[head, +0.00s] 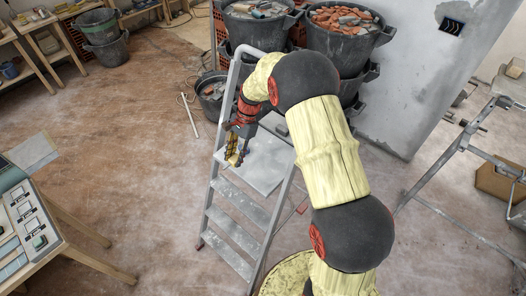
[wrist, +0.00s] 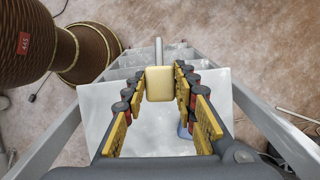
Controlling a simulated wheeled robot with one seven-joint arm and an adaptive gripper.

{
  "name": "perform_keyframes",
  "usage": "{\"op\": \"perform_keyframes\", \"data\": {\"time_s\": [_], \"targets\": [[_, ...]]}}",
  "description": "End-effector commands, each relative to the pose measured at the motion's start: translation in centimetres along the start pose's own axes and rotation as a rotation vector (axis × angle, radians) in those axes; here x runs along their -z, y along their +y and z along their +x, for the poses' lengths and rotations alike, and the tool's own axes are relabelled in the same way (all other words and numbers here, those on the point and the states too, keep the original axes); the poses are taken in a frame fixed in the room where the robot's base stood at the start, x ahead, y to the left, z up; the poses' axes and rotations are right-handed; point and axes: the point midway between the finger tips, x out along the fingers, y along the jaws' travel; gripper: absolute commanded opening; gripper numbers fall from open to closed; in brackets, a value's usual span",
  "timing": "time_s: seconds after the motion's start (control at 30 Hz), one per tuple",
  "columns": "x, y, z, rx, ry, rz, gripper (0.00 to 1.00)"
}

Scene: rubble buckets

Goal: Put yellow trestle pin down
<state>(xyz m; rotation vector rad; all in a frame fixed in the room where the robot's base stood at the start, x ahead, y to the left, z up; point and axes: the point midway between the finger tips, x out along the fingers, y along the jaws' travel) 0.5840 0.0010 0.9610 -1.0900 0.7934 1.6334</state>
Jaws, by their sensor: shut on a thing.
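The yellow trestle pin (wrist: 160,84) has a yellow block-like head and a grey rod. My gripper (wrist: 160,88) is shut on its head, with a yellow-padded finger on each side. The grey rod points away past the fingertips. In the head view my gripper (head: 237,150) is over the top platform of a grey stepladder (head: 262,172). The pin is small there and partly merges with the yellow fingers. The platform also shows in the wrist view (wrist: 105,105), below the gripper. I cannot tell the exact gap between pin and platform.
A small bluish thing (wrist: 184,131) lies on the platform, partly behind a finger. Rubble buckets (head: 343,38) stand behind the ladder. A metal trestle (head: 458,142) stands at right, and a workbench (head: 30,232) at left. Floor left of the ladder is mostly clear.

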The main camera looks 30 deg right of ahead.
Motion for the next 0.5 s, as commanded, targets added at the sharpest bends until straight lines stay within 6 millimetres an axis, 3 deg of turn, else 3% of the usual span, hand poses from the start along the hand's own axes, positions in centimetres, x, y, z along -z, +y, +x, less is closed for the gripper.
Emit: {"op": "perform_keyframes", "data": {"time_s": [0.03,0.3,0.5], "targets": [[-0.1,0.5,-1.2,0.055,0.0,0.134,0.0],[1.8,3.7,-4.6,0.351,0.001,0.846,0.0],[3.4,6.9,-6.3,0.505,0.001,1.222,0.0]]}}
